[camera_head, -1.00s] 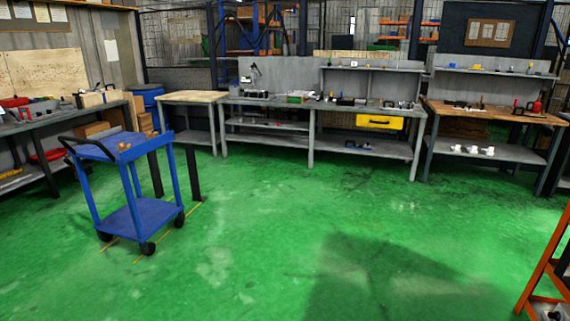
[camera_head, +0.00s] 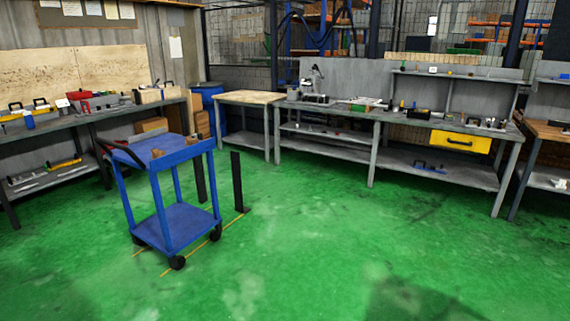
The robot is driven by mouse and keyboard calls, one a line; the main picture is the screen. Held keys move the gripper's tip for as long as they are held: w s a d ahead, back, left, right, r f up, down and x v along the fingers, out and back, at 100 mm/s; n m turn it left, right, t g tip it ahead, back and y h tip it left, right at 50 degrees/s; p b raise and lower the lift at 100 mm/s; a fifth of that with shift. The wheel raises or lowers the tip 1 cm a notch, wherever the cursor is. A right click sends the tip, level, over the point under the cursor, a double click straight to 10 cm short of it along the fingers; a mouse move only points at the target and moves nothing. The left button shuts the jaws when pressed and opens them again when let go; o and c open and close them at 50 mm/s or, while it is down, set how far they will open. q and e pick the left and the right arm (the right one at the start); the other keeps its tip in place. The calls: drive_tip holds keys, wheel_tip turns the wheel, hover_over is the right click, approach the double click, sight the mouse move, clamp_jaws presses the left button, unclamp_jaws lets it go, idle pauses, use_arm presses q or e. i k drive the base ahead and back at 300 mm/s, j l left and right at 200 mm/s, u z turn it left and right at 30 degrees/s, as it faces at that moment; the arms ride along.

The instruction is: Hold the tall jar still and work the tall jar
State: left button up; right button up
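I cannot make out a tall jar in this view. Small items stand on the long grey workbench (camera_head: 340,110) at the back and on the grey workbench at the left (camera_head: 60,128), but they are too small to tell apart. Neither of my grippers is in view.
A blue cart (camera_head: 175,220) with black wheels stands on the green floor at left of centre, with black posts (camera_head: 237,182) beside it. A wood-topped table (camera_head: 250,97) and a blue barrel (camera_head: 208,95) stand behind. A yellow drawer (camera_head: 460,141) hangs under the long bench. Open floor lies in front.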

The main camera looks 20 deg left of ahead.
sight(30, 124)
drive_tip(key=i+u, duration=0.2)
drive_tip(key=u, duration=0.2)
drive_tip(key=i+u, duration=0.25)
drive_tip(key=u, duration=0.15)
drive_tip(key=i+u, duration=0.2)
drive_tip(key=u, duration=0.2)
drive_tip(key=i+j+u, duration=0.1)
drive_tip(key=i+u, duration=0.25)
drive_tip(key=i+j+u, duration=0.1)
drive_tip(key=u, duration=0.3)
drive_tip(key=i+l+u, duration=0.1)
drive_tip(key=i+u, duration=0.45)
drive_tip(key=i, duration=1.05)
drive_tip(key=i+j, duration=0.1)
drive_tip(key=i, duration=1.2)
drive_tip(key=i+z, duration=0.1)
drive_tip(key=i, duration=1.2)
drive_tip(key=i+j+z, duration=0.4)
drive_tip(key=i, duration=0.45)
drive_tip(key=i+j+z, duration=0.45)
drive_tip(key=i+j, duration=0.3)
drive_tip(key=j, duration=0.15)
